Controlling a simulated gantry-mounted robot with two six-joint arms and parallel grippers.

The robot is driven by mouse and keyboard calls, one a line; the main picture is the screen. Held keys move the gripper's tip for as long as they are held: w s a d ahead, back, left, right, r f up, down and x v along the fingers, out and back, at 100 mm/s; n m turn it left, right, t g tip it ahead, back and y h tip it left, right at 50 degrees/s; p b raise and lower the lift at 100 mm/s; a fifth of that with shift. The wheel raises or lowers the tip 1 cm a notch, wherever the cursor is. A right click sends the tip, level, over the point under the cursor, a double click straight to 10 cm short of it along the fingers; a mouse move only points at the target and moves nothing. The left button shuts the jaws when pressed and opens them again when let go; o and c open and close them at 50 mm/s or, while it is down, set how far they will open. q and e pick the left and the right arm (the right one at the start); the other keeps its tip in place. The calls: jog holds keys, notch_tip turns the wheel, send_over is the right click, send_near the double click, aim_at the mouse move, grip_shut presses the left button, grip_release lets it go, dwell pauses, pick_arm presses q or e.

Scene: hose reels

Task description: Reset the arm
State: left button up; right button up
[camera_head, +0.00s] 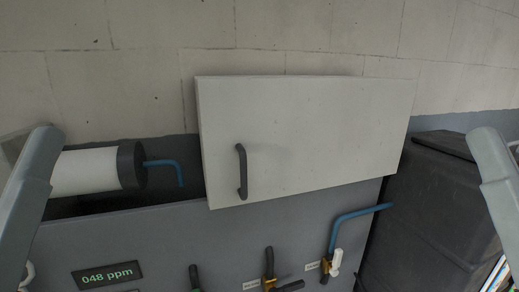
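Parts of my two arms show at the picture's edges, my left arm at the left edge and my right arm at the right edge. Neither gripper's fingers are in the picture, so what they hold is hidden.
A pale cabinet door (310,135) with a dark handle (242,172) stands in the middle above a grey panel (225,235). A white cylinder (85,171) lies at left. A display (107,275) reads 048 ppm. Valves and a blue pipe (352,215) sit lower right, beside a dark box (435,215).

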pick_arm(q)
notch_tip(320, 180, up, 15)
jog(key=p, duration=1.1)
jog(key=shift+r+p, duration=0.15)
jog(key=shift+p, duration=0.25)
pick_arm(e)
notch_tip(320, 180, up, 15)
jog(key=shift+r, duration=0.15)
